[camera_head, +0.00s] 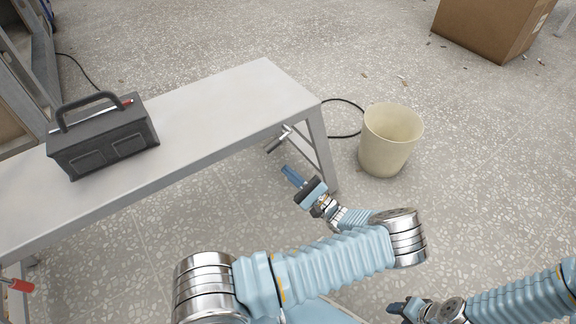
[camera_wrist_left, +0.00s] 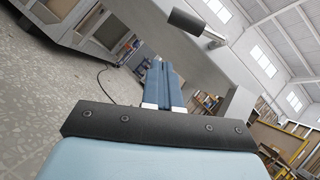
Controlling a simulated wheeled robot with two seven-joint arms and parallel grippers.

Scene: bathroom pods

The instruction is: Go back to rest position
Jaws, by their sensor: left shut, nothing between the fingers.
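My left gripper (camera_head: 292,176) is in front of the right end of a grey table, below its top and apart from the bucket. In the left wrist view its blue fingers (camera_wrist_left: 163,84) are together with nothing between them. My right gripper (camera_head: 397,307) shows only partly at the bottom edge, low on the right. Its fingers are too small and dark to tell whether they are open or shut.
The grey table (camera_head: 235,100) carries a black toolbox (camera_head: 103,135). A dark-ended handle (camera_head: 279,139) sticks out beneath its edge, near my left gripper. A cream bucket (camera_head: 389,140) stands on the floor at right. A cardboard box (camera_head: 492,25) is farther back. Open floor lies between.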

